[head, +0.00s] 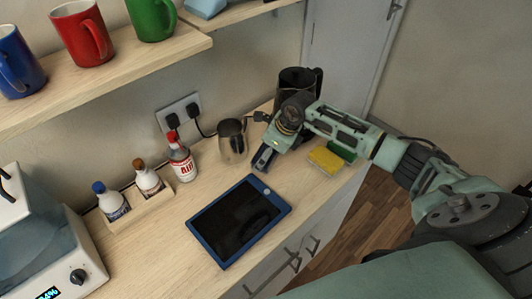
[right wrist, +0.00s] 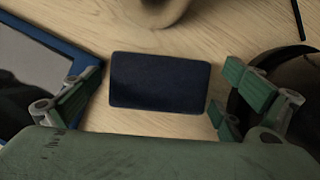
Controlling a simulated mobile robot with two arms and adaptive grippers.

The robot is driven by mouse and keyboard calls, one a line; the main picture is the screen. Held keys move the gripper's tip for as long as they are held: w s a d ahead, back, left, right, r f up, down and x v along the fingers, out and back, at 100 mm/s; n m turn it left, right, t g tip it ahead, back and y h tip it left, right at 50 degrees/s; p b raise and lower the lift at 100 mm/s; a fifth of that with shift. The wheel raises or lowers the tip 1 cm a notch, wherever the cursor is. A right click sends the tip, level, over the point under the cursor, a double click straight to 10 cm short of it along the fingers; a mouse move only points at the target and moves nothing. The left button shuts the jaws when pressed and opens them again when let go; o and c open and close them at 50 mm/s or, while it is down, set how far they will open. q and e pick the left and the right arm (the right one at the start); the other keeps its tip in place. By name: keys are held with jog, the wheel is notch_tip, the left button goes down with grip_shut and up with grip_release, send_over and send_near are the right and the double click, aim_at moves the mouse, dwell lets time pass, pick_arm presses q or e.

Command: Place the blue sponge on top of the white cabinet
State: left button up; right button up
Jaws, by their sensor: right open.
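A dark blue rectangular block, which looks like the blue sponge (right wrist: 160,82), lies flat on the wooden counter in the right wrist view. My right gripper (right wrist: 156,98) is open above it, with one finger pair on each side and gaps between fingers and block. In the head view my right gripper (head: 268,152) is over the counter behind the tablet, and it largely hides the block. White cabinet fronts with handles (head: 285,262) show under the counter; I cannot tell if these are the white cabinet named. My left gripper is not in view.
A blue-framed tablet (head: 238,220), a metal pitcher (head: 232,142) and a dark kettle (head: 299,80) stand close to my right gripper. A yellow sponge (head: 326,160) lies under my forearm. Bottles (head: 181,158) and a white appliance (head: 45,240) are left. A shelf (head: 110,82) with mugs overhangs the counter.

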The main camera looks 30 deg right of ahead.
jog(key=shift+r, duration=0.1)
jog(key=shift+r, duration=0.2)
jog(key=shift+s+d+r, duration=0.1)
jog(key=shift+d+r, duration=0.1)
jog(key=shift+r, duration=0.05)
jog(key=b+v, duration=0.3)
jog(key=v, duration=0.8)
jog(key=shift+s+a, duration=0.1)
